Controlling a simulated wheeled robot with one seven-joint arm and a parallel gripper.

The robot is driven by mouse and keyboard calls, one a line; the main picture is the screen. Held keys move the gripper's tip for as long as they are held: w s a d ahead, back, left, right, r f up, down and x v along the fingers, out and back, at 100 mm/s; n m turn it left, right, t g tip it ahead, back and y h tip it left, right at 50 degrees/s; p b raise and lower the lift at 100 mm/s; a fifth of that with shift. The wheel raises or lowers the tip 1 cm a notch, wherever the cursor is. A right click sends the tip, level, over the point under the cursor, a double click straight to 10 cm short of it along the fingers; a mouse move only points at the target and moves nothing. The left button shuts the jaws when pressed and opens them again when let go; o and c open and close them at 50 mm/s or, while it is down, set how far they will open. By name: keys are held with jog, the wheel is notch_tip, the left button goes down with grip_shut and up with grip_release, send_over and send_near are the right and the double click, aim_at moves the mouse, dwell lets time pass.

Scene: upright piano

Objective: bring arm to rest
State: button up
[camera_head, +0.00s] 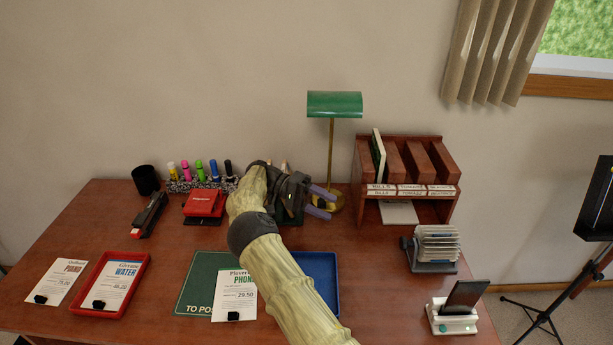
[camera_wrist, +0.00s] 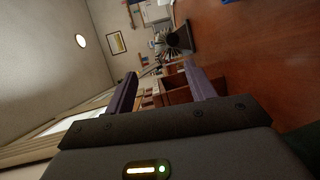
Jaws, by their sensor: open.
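My gripper (camera_head: 322,202) is at the end of my pale, ribbed arm, above the back middle of the desk (camera_head: 382,270). Its two purple fingers point right, toward the wooden letter sorter. In the wrist view my gripper (camera_wrist: 162,90) shows its fingers spread apart with nothing between them. The sorter (camera_wrist: 178,92) shows beyond the fingers there. My arm crosses the desk from the front and hides part of the blue tray (camera_head: 318,275) and of the things behind the gripper.
A green lamp (camera_head: 335,104) stands just behind the gripper. The letter sorter (camera_head: 407,165) is to its right. A card file (camera_head: 436,248) and phone stand (camera_head: 453,318) sit at the right. A red tray (camera_head: 131,299), stapler (camera_head: 149,215) and markers (camera_head: 200,172) are at the left. A music stand (camera_head: 598,200) stands beyond the desk.

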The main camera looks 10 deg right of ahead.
jog(key=s+d+n+t+y+p, duration=0.2)
jog(key=s+d+n+t+y, duration=0.15)
jog(key=s+d+y, duration=0.4)
jog(key=s+a+r+n+t+y, duration=0.2)
jog(key=s+a+t, duration=0.35)
jog(key=s, duration=0.25)
jog(key=s+a+r+n+t+y, duration=0.1)
jog(key=s+a+n+t+y, duration=0.2)
jog(key=s+a, duration=0.4)
notch_tip(320, 180, up, 15)
jog(key=s+t+p, duration=0.1)
jog(key=s+p, duration=0.1)
jog(key=p, duration=1.2)
jog(key=shift+d+p, duration=0.3)
jog(key=shift+d, duration=0.05)
